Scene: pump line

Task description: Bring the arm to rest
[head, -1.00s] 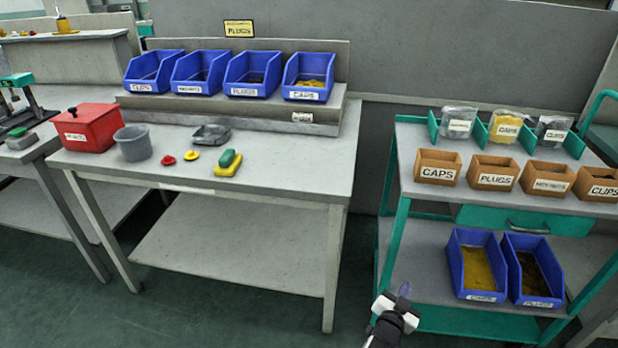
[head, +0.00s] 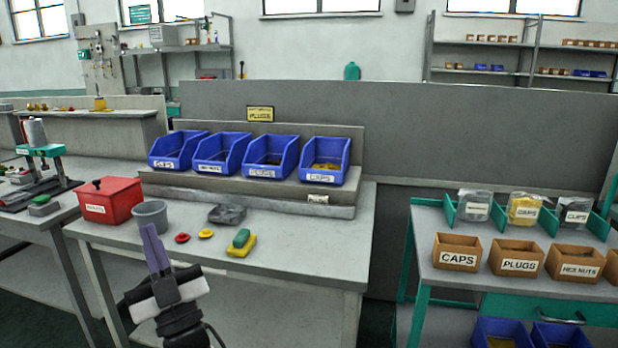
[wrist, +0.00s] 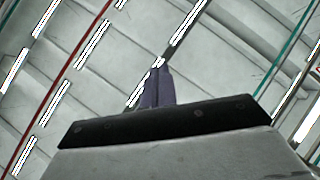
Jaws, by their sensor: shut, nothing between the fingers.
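My gripper (head: 154,247) stands in front of the workbench in the head view. Its purple fingers point up, are closed together and hold nothing. In the wrist view the fingers (wrist: 156,86) also show shut, pointing at a ceiling with beams and light strips. The fingers overlap the front part of the bench top in the picture, just below the grey cup (head: 150,215). I see no contact with anything.
The workbench (head: 310,240) holds a red box (head: 108,200), a grey tray (head: 227,214), red and yellow caps, a green-yellow block (head: 241,243) and several blue bins on a riser. A green trolley (head: 450,285) with cardboard boxes stands at right. A floor gap separates them.

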